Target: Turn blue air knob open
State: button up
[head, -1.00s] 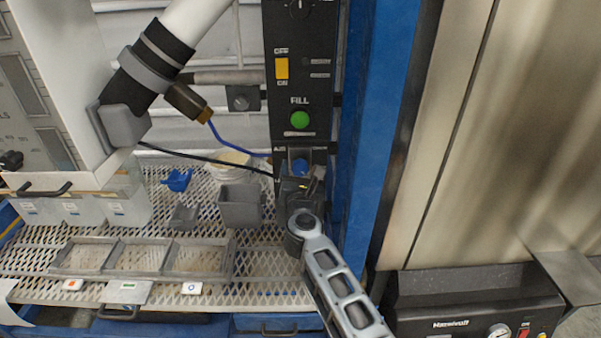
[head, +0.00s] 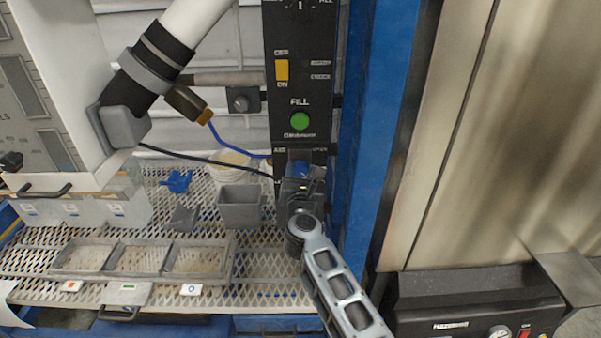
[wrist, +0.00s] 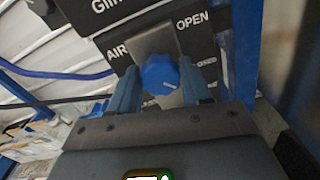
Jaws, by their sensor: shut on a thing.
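The blue air knob (wrist: 160,75) sits on a grey plate on the black control panel, between the printed words AIR and OPEN. In the wrist view a pale line on its face slants. My gripper (wrist: 160,88) has a blue-grey finger on each side of the knob and is shut on it. In the head view the knob (head: 299,168) shows just above my gripper (head: 299,178), which covers the lower part of the panel. The contact of the fingertips is partly hidden there.
The panel (head: 322,112) carries a green FILL button (head: 300,121) and a yellow switch (head: 281,70) above. A blue post (head: 372,110) stands close on the right. A blue hose (head: 228,143) and a black cable run in from the left, above grey bins (head: 241,207) on a mesh bench.

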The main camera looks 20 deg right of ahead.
jog(key=n+p, duration=0.2)
jog(key=n, duration=0.2)
jog(key=shift+r+n, duration=0.1)
jog(key=shift+n, duration=0.3)
jog(key=n+p, duration=0.2)
jog(key=n, duration=0.2)
jog(key=shift+a+n, duration=0.1)
jog(key=shift+n, duration=0.2)
jog(key=n+p, duration=0.1)
jog(key=n, duration=0.2)
jog(key=shift+n, duration=0.3)
jog(key=shift+f+n+p, duration=0.15)
jog(key=shift+n+p, duration=0.35)
jog(key=shift+n, duration=0.75)
jog(key=shift+f+n+p, duration=0.1)
jog(key=shift+n+p, duration=0.35)
jog(key=shift+n, duration=0.8)
jog(key=o, duration=1.1)
jog(key=shift+c, duration=0.2)
